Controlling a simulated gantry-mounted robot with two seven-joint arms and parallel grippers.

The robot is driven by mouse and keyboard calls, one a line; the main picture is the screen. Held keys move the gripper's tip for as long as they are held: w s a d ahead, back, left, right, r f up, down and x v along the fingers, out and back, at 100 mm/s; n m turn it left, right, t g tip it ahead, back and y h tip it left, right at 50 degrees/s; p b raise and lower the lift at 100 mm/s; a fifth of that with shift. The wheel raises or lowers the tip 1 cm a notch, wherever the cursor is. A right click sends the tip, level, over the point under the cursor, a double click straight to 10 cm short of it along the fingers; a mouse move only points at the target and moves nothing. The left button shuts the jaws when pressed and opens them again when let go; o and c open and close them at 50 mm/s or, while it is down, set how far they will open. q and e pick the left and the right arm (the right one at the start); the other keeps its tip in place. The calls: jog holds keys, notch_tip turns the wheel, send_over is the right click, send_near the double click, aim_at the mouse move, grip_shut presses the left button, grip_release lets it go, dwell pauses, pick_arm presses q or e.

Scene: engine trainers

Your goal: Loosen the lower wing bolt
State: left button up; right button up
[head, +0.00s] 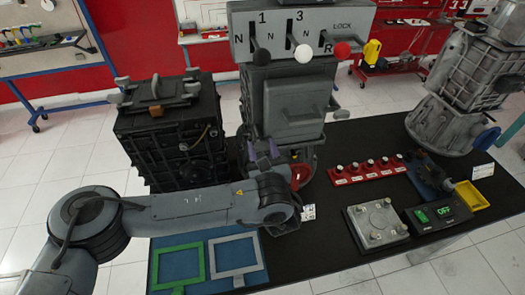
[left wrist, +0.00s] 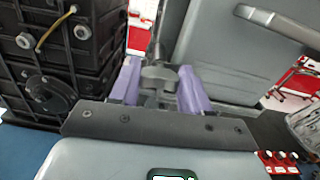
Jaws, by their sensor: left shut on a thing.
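My left gripper (head: 262,150) reaches in from the left to the foot of the middle trainer unit (head: 293,105). In the left wrist view, its two purple fingers (left wrist: 166,88) are shut on a grey winged knob, the lower wing bolt (left wrist: 160,76), beside the unit's grey housing (left wrist: 222,60). The bolt's shank and seat are hidden by the fingers and the dark gripper plate. In the head view the bolt is too small and covered to make out. My right gripper is in neither view.
A black ribbed unit (head: 170,140) stands close to the left of the gripper. A red strip with white knobs (head: 368,170), a grey plate (head: 377,223) and a yellow tray (head: 471,195) lie on the dark table to the right. Green (head: 180,266) and grey (head: 236,258) frames lie in front.

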pick_arm(q)
jog(key=shift+a+f+n+b, duration=0.1)
jog(key=shift+n+b, duration=2.8)
jog(key=shift+b, duration=1.5)
jog(key=shift+a+f+n+b, duration=0.15)
jog(key=shift+n+b, duration=2.75)
jog(key=shift+b, duration=1.45)
jog(key=shift+f+n+b, duration=0.1)
jog(key=shift+n+b, duration=2.8)
jog(key=shift+b, duration=1.5)
jog(key=o, duration=1.1)
jog(key=shift+c, duration=0.2)
jog(key=shift+s, duration=0.15)
